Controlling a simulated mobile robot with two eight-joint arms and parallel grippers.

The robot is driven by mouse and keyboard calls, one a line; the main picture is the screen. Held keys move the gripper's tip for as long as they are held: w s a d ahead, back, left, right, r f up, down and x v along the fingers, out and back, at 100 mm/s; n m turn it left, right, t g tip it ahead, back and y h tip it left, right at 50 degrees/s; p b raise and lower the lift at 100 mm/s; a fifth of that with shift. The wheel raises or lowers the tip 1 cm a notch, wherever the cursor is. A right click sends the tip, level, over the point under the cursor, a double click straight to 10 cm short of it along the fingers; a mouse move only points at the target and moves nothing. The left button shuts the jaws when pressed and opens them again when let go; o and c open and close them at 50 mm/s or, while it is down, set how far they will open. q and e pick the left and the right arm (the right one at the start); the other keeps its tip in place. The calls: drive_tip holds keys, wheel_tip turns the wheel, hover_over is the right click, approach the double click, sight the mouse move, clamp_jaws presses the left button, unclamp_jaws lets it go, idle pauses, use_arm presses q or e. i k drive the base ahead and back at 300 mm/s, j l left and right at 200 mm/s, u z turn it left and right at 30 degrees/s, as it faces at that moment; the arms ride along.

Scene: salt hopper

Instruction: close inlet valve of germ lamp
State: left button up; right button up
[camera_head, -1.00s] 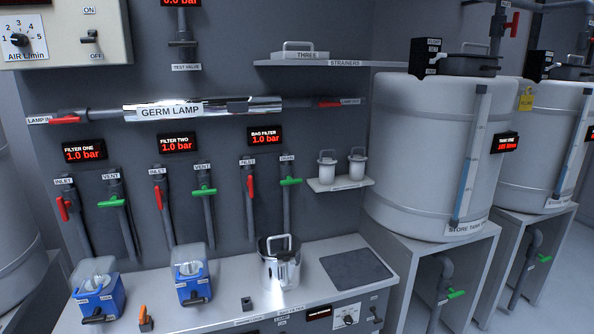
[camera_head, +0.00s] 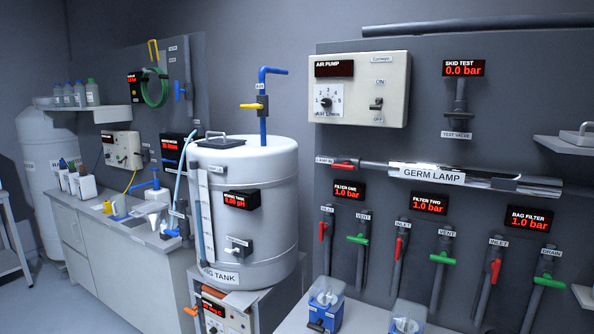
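The germ lamp (camera_head: 432,176) is a shiny horizontal tube on the grey wall panel at the right. At its left end is the inlet valve (camera_head: 345,166), with a red lever lying roughly along the pipe and a small label, partly readable as "LAMP IN", beside it. The lamp's outlet end runs toward the right edge, and no outlet lever shows there. Neither of my grippers is in view.
Below the lamp are filter displays (camera_head: 429,203) and several red and green valve levers. An air pump box (camera_head: 360,89) hangs above the inlet valve. A large white tank (camera_head: 262,205) stands left of the panel. A bench (camera_head: 130,246) is at far left, with open floor in front.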

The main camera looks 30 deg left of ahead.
sight(346, 166)
drive_tip(key=u, duration=0.8)
drive_tip(key=i+j, duration=0.45)
drive_tip(key=i+j+z, duration=0.15)
drive_tip(key=i+j, duration=0.25)
drive_tip(key=j, duration=0.15)
